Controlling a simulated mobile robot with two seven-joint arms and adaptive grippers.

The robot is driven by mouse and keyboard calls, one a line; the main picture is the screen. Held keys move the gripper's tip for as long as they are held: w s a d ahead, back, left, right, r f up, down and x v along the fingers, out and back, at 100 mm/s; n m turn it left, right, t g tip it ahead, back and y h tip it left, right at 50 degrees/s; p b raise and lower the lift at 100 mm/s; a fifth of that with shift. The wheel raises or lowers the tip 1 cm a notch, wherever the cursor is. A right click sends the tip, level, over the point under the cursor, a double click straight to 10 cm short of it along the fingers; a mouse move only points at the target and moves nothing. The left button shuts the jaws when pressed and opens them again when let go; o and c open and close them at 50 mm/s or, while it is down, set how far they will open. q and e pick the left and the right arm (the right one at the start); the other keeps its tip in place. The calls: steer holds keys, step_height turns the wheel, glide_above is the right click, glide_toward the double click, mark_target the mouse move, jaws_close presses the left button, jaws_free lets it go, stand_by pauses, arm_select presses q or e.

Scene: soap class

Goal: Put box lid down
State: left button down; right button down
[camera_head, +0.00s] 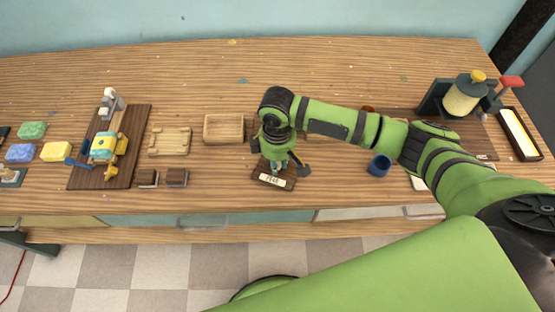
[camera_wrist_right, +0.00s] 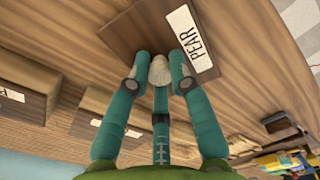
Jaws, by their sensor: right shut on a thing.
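My right gripper (camera_head: 277,163) reaches down over the front middle of the table. It is shut on a pale rounded knob-like piece (camera_wrist_right: 160,70) that shows between its teal fingers in the wrist view. Below it is a dark brown wooden piece with a white PEAR label, which looks like the box lid (camera_head: 262,178); it also shows in the wrist view (camera_wrist_right: 145,32). I cannot tell whether the knob is fixed to it, or whether it rests fully on the table. My left gripper is not in view.
An open wooden box (camera_head: 224,139) stands left of my gripper, beside a light wooden tray (camera_head: 170,141). A blue cup (camera_head: 379,165) stands to the right. A dark board (camera_head: 140,120) with a toy-like machine and several coloured soaps are at the left. The table's back is mostly clear.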

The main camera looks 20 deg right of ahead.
steer(key=c, duration=1.1)
jaws_free()
steer(key=shift+f, duration=0.15)
step_height(320, 180, up, 12)
steer(key=shift+r+b, duration=0.2)
steer(key=shift+b, duration=0.7)
steer(key=shift+s+f, duration=0.1)
